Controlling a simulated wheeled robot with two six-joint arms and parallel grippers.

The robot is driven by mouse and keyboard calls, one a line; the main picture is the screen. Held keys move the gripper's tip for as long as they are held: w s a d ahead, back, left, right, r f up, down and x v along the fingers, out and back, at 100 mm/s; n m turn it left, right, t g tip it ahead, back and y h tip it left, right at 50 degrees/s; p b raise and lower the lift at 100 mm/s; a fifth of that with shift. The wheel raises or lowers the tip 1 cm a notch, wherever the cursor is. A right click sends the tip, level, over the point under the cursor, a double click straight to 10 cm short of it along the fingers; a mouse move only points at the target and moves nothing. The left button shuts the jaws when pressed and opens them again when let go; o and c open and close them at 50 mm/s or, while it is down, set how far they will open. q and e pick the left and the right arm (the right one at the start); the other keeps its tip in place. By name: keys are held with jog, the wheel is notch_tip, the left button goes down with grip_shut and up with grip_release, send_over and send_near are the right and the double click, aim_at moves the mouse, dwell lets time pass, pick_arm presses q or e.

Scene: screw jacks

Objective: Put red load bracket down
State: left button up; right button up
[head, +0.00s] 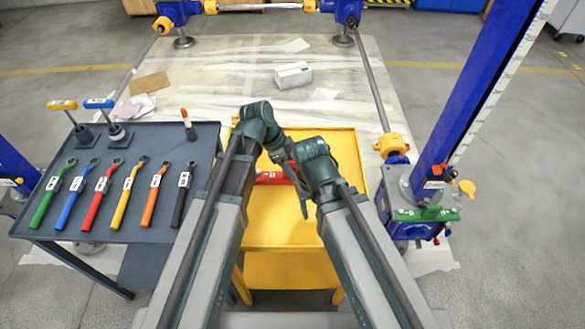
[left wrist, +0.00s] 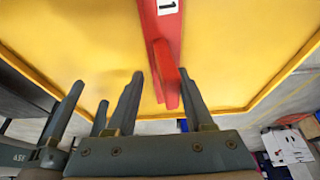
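The red load bracket (head: 270,178) is over the yellow cart top (head: 260,222), partly hidden by my wrists in the head view. In the left wrist view the red bracket (left wrist: 167,30) carries a white label with a "1", and its narrow red end reaches between my left fingers. My left gripper (head: 284,157) is at the bracket. Its fingers (left wrist: 162,85) stand apart, with a gap visible on each side of the red part. My right gripper (head: 303,202) is beside the bracket, over the cart; its opening is unclear. Whether the bracket touches the cart top is unclear.
A dark tool table (head: 140,215) on the left holds several coloured wrenches and T-handled tools. A blue screw jack column (head: 455,125) stands on the right. A white box (head: 293,75) lies on the sheeted platform behind. The front of the yellow top is bare.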

pick_arm(q)
jog(key=shift+r, duration=0.15)
pick_arm(e)
jog(key=shift+r, duration=0.1)
pick_arm(q)
jog(key=shift+a+r+p, duration=0.15)
jog(key=shift+r+p, duration=0.35)
jog(key=shift+p, duration=0.1)
pick_arm(e)
jog(key=shift+r, duration=0.5)
pick_arm(q)
jog(key=p+v, duration=1)
jog(key=v, duration=0.1)
jog(key=s+a+f+n+y, duration=0.1)
jog(key=s+n+y, duration=0.4)
jog(key=s+n, duration=0.7)
jog(key=shift+s+a+f+n+y, duration=0.25)
jog(key=shift+f+n+y, duration=0.15)
jog(key=shift+n, duration=0.7)
pick_arm(e)
notch_tip(320, 180, up, 10)
pick_arm(q)
jog(key=shift+r, duration=0.1)
pick_arm(e)
jog(key=shift+r, duration=0.1)
